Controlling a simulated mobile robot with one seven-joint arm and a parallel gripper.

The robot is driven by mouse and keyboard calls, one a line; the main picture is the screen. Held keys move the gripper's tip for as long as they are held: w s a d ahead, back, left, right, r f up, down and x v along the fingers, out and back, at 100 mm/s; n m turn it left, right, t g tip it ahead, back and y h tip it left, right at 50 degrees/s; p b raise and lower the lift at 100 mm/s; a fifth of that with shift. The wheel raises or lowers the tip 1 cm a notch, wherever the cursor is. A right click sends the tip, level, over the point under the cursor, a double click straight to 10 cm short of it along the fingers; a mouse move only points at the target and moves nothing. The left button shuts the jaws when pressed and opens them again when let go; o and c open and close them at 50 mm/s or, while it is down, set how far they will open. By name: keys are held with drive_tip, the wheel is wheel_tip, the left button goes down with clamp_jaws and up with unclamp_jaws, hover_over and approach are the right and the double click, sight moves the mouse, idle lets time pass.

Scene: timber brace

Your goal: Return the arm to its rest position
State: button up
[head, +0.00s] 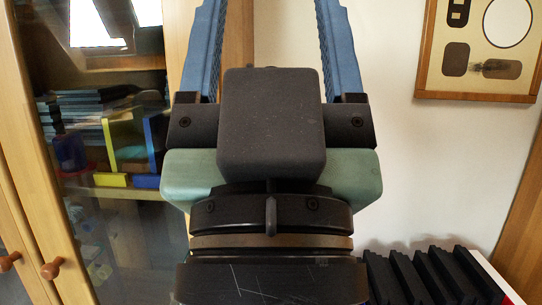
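My gripper (268,20) fills the middle of the head view, close to the camera and pointing up. Its two blue ridged fingers stand wide apart, and their tips run out of the top of the picture. Only pale wall and a strip of wood show between the visible parts of the fingers. The gripper looks open, with nothing seen between the fingers. Its dark block and green-grey body hide what lies behind them. No timber piece that I can make out is in view.
A wooden cabinet with a glass door (110,215) stands at left, with books and coloured items inside. A framed panel (480,50) hangs on the pale wall at upper right. Several black ridged objects (435,278) sit at lower right. A wooden edge (522,225) stands at far right.

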wheel_tip(320, 180, up, 19)
drive_tip(key=p, duration=1.6)
drive_tip(key=shift+p, duration=0.35)
